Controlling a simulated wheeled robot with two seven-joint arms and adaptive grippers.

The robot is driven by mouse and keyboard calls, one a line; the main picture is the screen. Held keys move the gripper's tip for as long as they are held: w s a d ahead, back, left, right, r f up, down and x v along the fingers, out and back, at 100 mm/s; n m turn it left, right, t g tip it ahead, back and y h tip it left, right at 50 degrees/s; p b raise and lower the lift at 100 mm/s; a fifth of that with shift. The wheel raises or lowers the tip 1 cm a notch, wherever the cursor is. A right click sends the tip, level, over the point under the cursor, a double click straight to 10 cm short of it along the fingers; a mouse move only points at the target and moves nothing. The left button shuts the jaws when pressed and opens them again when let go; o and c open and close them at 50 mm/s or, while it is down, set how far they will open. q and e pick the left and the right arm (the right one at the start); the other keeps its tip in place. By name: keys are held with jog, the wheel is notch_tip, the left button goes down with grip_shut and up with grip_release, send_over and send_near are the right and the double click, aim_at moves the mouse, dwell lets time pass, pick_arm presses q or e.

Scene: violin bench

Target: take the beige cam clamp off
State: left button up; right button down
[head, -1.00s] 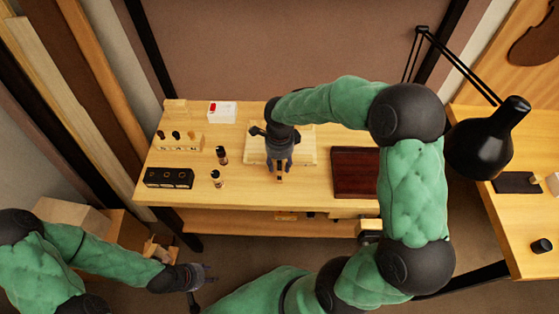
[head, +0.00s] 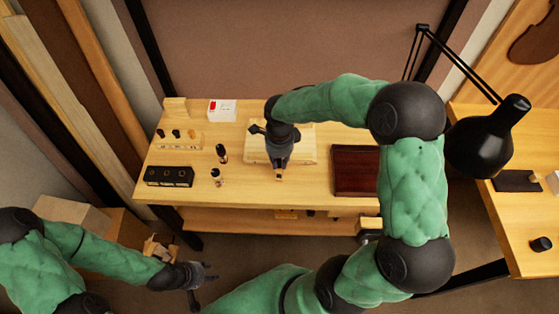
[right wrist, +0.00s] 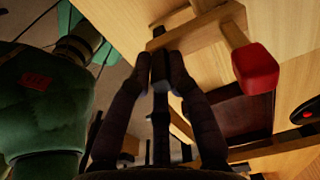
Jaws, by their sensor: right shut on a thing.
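The beige cam clamp (head: 279,178) shows as a small pale piece at the tips of my right gripper (head: 279,168), over the front of the pale board on the bench. In the right wrist view a pale wooden bar (right wrist: 197,27) crosses just beyond the fingertips of my right gripper (right wrist: 160,62), which are close together. A wooden stem with a red end (right wrist: 256,68) stands beside it. My right gripper is shut on the clamp and hides most of it in the head view. My left gripper (head: 207,272) is low at the left, empty, with its fingers apart, away from the bench.
The pale board (head: 306,148) lies on the bench (head: 235,186). A dark red-brown case (head: 355,172) is to its right. A black block (head: 169,176), small bottles (head: 221,153) and a white box with red (head: 222,110) are to the left. A black lamp (head: 490,140) stands at far right.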

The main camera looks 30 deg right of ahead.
jog(key=shift+s+a, duration=0.1)
jog(key=shift+a, duration=0.05)
dwell(0.3)
jog(key=shift+s+a, duration=0.1)
jog(key=shift+s, duration=0.1)
jog(key=shift+s+a, duration=0.15)
jog(key=shift+s, duration=0.1)
dwell(0.6)
jog(key=shift+s+a+b, duration=0.25)
jog(key=shift+s+a, duration=0.35)
jog(key=shift+s, duration=0.4)
jog(key=shift+s+a+b, duration=0.25)
jog(key=shift+s+a, duration=0.35)
jog(key=shift+s, duration=0.35)
jog(key=shift+r, duration=0.2)
